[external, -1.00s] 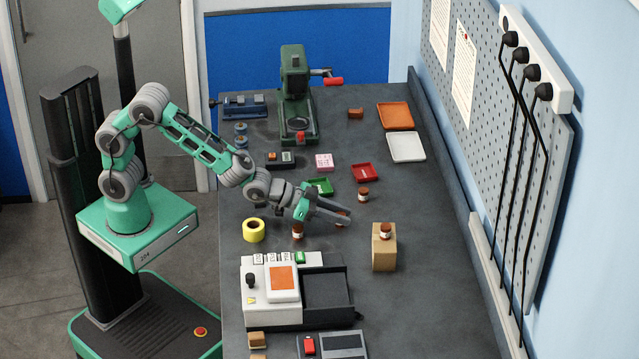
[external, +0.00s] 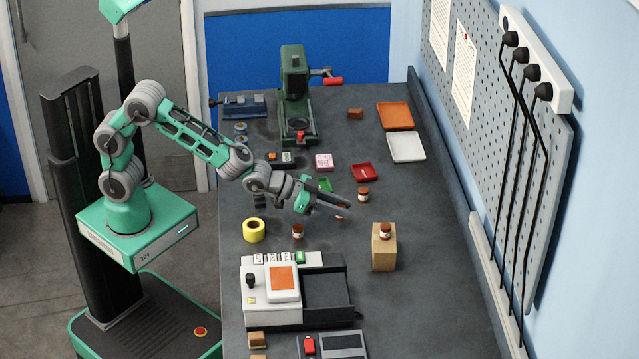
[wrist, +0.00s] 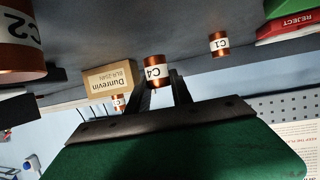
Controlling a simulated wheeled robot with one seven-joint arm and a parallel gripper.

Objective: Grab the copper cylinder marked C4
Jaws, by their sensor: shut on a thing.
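The copper cylinder marked C4 (wrist: 155,73) has a white label and sits between my gripper's fingers in the wrist view. My gripper (external: 344,211) is shut on it; in the external view the fingers hide most of the cylinder and only a small copper part shows below them. I cannot tell whether it touches the bench. A similar cylinder marked C2 (wrist: 20,42) is large at the left of the wrist view, and one marked C1 (wrist: 219,44) is to the right. Another (external: 385,231) stands on the cardboard box (external: 384,256); its mark is too small to read.
A yellow tape roll (external: 254,230) and a copper cylinder (external: 297,231) stand left of the fingers. A white machine (external: 256,309) is in front. A red tray (external: 364,172) and a green tray (external: 325,184) lie behind. The bench at the right is clear.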

